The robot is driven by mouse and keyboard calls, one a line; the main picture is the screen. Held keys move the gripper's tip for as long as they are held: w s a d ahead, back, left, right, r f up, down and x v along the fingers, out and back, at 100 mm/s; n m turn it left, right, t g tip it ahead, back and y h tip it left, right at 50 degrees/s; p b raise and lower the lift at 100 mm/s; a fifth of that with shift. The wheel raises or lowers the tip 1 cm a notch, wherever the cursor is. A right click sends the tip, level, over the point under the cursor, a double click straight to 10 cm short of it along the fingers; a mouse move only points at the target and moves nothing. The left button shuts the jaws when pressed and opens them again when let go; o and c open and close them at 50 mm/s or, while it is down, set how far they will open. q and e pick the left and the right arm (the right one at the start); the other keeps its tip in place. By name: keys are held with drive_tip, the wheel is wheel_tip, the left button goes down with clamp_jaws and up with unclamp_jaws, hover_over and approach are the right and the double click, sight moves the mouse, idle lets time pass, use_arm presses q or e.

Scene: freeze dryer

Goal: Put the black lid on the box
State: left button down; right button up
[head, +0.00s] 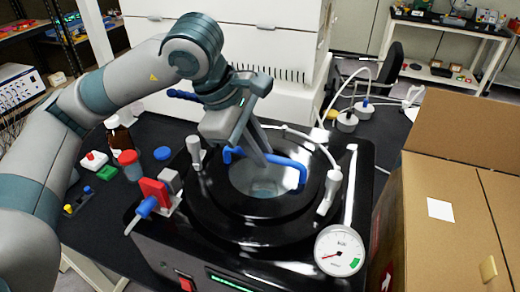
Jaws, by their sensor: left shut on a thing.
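The black lid (226,200) is a round glossy disc with a clear round middle and a bent blue handle (303,177) across it. It lies level over the round top of the black box (170,252); I cannot tell whether it touches the box all round. My left gripper (264,160) reaches down from above and is shut on the blue handle. The fingers hide part of the handle and the far side of the clear middle. My right gripper is not in view.
Pale upright knobs (195,152) stand at the rim. A dial gauge (339,251) and a red valve (153,192) sit on the box. Bottles (130,164) stand left. A cardboard box (440,225) is close on the right; a white cabinet (265,45) stands behind.

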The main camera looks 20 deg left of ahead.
use_arm(q)
drive_tip(key=c, duration=1.7)
unclamp_jaws()
drive_tip(key=shift+f, duration=0.1)
